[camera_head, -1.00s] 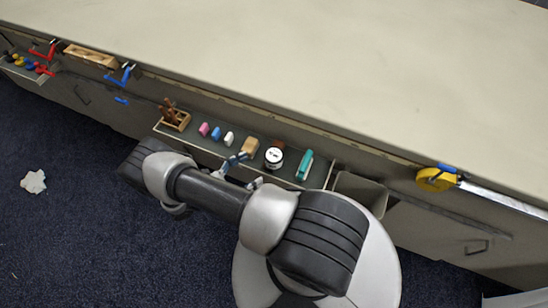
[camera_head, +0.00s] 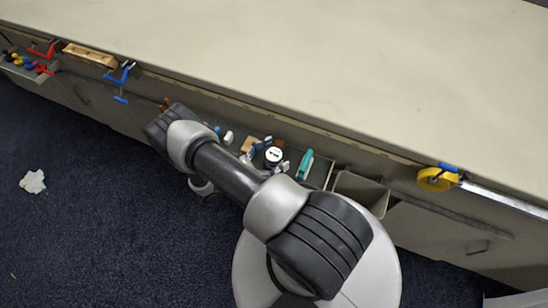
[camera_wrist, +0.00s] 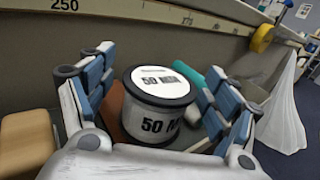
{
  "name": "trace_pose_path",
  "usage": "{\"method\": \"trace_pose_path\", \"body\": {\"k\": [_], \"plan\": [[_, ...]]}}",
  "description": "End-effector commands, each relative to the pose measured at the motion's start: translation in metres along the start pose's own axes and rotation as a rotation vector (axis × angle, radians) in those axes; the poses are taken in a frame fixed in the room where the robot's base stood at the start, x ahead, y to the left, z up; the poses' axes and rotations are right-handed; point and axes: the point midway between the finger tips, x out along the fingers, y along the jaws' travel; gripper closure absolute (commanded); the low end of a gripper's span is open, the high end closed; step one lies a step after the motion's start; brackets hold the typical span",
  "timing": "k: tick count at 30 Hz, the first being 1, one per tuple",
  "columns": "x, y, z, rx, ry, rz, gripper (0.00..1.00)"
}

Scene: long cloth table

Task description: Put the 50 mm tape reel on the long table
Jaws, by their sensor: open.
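The 50 mm tape reel (camera_wrist: 152,118) is a white and black spool with "50 MM" on its side and a white top label. It stands upright on the narrow shelf along the table's side, and it also shows in the head view (camera_head: 274,155). My gripper (camera_wrist: 160,95) is open, with one blue-grey finger on each side of the reel and gaps between. The long table's (camera_head: 350,70) pale top lies above the shelf and is bare.
On the shelf, a teal item (camera_head: 305,164) is right of the reel, and a tan block (camera_wrist: 27,142) is left of it. A brown item (camera_wrist: 113,108) stands close by the reel. A grey bin (camera_head: 360,190) and a yellow tape measure (camera_head: 436,179) are further right.

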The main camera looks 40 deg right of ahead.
Motion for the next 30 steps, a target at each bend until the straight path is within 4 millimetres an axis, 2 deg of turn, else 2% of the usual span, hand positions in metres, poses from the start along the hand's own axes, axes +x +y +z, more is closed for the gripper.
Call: {"method": "trace_pose_path", "body": {"k": [2, 27, 30], "plan": [[-0.0003, 0.0001, 0.0001, 0.0, 0.0, 0.0, 0.2], [-0.0005, 0.0002, 0.0002, 0.0, -0.001, 0.0, 0.76], [-0.0005, 0.0001, 0.0002, 0.0, -0.001, 0.0, 0.76]]}}
